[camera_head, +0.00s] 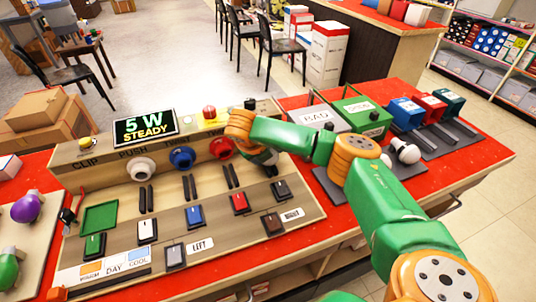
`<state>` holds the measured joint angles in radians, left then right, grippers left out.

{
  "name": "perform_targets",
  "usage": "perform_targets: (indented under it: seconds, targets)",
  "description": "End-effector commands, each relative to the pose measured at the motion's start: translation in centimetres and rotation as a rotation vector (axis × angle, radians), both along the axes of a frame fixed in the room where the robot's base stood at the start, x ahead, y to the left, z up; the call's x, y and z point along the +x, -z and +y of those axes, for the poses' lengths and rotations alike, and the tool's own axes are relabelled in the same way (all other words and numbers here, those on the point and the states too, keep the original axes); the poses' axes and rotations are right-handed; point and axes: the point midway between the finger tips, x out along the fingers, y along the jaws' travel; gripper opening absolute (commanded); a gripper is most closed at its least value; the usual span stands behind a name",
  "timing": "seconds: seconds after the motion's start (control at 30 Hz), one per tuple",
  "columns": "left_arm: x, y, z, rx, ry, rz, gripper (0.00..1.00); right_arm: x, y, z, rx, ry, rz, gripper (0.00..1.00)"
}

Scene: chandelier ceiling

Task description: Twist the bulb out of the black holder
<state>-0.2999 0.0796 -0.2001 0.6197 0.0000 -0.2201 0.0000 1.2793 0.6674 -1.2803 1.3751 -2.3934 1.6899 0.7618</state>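My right arm reaches in from the right over the wooden test panel (170,205). Its dark gripper (265,160) is at the panel's right end, just right of the red holder (222,148). The wrist and gripper cover that spot, so I cannot make out the black holder or a bulb in it. I cannot tell whether the fingers are open or shut. A white holder (141,169) and a blue holder (182,158) stand further left in the same row. My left gripper is not in view.
A display (145,127) reads "5 W STEADY". A white bulb (406,152) lies right of my arm. A grey BAD box (316,119) and a green box (361,118) stand behind it. Purple (28,208) and green (9,267) bulbs are at the left edge.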

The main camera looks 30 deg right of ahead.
Motion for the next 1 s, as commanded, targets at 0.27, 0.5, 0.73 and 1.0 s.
perform_targets:
  seconds: [0.27, 0.5, 0.73, 1.0]
  targets:
    - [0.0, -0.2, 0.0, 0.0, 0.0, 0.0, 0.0, -0.6, 0.0, 0.2, -0.017, -0.003, 0.009, 0.17]
    - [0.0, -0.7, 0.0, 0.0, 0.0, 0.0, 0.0, -1.9, 0.1, 0.5, -0.017, -0.003, 0.01, 0.17]
    - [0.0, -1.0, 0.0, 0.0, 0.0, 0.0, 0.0, -3.2, 0.1, 0.8, -0.015, -0.002, 0.01, 0.17]
    - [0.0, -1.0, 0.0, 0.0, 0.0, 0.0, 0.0, -3.6, 0.2, 0.9, -0.015, -0.001, 0.01, 0.17]
